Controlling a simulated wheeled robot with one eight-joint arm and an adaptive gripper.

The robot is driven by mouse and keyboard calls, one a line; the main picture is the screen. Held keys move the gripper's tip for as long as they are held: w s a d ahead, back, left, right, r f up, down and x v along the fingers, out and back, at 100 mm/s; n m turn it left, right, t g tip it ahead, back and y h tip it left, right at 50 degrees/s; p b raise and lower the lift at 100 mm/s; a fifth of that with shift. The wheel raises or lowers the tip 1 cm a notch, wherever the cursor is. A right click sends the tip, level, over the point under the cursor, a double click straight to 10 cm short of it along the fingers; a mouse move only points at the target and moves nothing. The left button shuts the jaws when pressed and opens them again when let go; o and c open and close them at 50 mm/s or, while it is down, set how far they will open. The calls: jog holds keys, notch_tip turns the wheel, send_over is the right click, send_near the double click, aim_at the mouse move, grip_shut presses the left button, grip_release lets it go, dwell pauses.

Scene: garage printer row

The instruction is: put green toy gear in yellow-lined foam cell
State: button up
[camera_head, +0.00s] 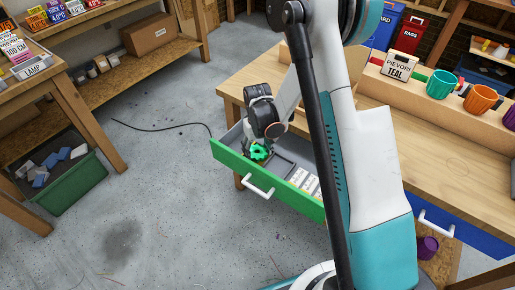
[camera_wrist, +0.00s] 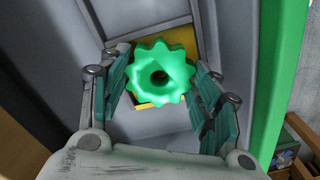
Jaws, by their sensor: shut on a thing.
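The green toy gear (camera_head: 259,152) is between the fingers of my gripper (camera_head: 262,148), over the open green-fronted drawer (camera_head: 225,155). In the wrist view the gear (camera_wrist: 148,62) is lobed with a dark centre hole, and a teal finger pad of my gripper (camera_wrist: 160,80) is on each side. My gripper is shut on the gear. The yellow-lined cell (camera_wrist: 188,36) shows behind and below the gear, which covers most of it. I cannot tell how much height lies between gear and cell. In the head view the cell is hidden.
The drawer's white handle (camera_head: 258,188) sticks out in front. White items (camera_head: 305,182) lie in the drawer's right part. The wooden workbench (camera_head: 242,85) stands behind, with teal (camera_head: 441,84) and orange (camera_head: 481,98) cups to the right. The floor at left is mostly clear.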

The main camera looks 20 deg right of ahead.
jog(key=shift+f, duration=0.2)
jog(key=o, duration=1)
jog(key=s+r+t+p, duration=0.2)
jog(key=s+r, duration=0.2)
jog(key=r, duration=1.1)
jog(key=s+r+t+p, duration=0.1)
jog(key=s+r+p, duration=0.25)
jog(key=r, duration=1.15)
jog(key=shift+s+r+m+t+b, duration=0.2)
jog(key=shift+s+r+t, duration=0.65)
jog(key=shift+s, duration=1.7)
jog(key=shift+s+r+m+t+b, duration=0.15)
jog(key=shift+s+r+t, duration=0.65)
jog(key=shift+s, duration=1.75)
jog(key=shift+s+r+m+t+b, duration=0.1)
jog(key=shift+s+r+m+t, duration=0.25)
jog(key=shift+s+r, duration=1.5)
jog(key=shift+s+f, duration=0.7)
